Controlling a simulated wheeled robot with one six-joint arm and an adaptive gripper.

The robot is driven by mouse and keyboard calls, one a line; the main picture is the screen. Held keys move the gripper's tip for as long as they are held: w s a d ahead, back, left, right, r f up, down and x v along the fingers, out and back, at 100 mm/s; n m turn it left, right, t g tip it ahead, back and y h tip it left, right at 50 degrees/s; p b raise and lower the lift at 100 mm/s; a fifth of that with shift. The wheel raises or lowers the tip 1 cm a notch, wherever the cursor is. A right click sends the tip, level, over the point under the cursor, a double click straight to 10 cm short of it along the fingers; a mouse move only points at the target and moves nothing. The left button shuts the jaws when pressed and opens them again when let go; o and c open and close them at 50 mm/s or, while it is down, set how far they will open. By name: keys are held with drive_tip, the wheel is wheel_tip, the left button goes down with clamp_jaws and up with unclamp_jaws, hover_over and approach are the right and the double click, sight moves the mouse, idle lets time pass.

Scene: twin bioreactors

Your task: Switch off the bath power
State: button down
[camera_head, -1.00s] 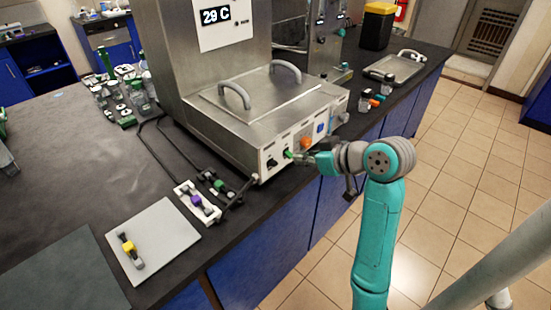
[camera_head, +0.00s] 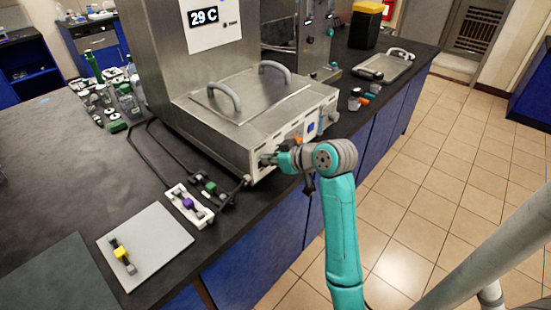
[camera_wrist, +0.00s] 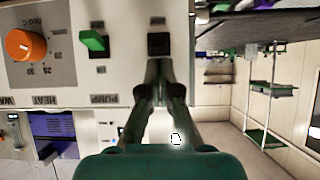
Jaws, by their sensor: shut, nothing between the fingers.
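The steel bath (camera_head: 190,108) stands on the black bench, with a white control panel on its front. In the wrist view the panel (camera_wrist: 125,75) shows an orange knob (camera_wrist: 25,44) above the word HEAT, a green switch (camera_wrist: 93,41) above PUMP, and a black switch (camera_wrist: 158,44). My gripper (camera_wrist: 158,66) is shut and empty, its fingertips just below the black switch in that view. I cannot tell whether they touch it. The label under that switch is hidden by the fingers. In the head view my gripper (camera_head: 270,159) is at the panel's left end.
A display (camera_head: 203,16) above the bath reads 29 C. Clamps on a white strip (camera_head: 180,193) and a grey plate (camera_head: 160,240) lie on the bench to the left. Small bottles (camera_head: 355,99) and a metal tray (camera_head: 397,65) are to the right. The tiled floor in front is open.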

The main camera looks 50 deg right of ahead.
drive_tip(key=shift+s+f+t, duration=0.25)
drive_tip(key=shift+f+t, duration=0.1)
drive_tip(key=shift+t, duration=0.45)
idle(0.4)
drive_tip(key=t, duration=0.1)
drive_tip(key=f+t, duration=0.1)
drive_tip(key=t, duration=0.2)
drive_tip(key=shift+s+f, duration=0.25)
drive_tip(key=shift+s, duration=0.15)
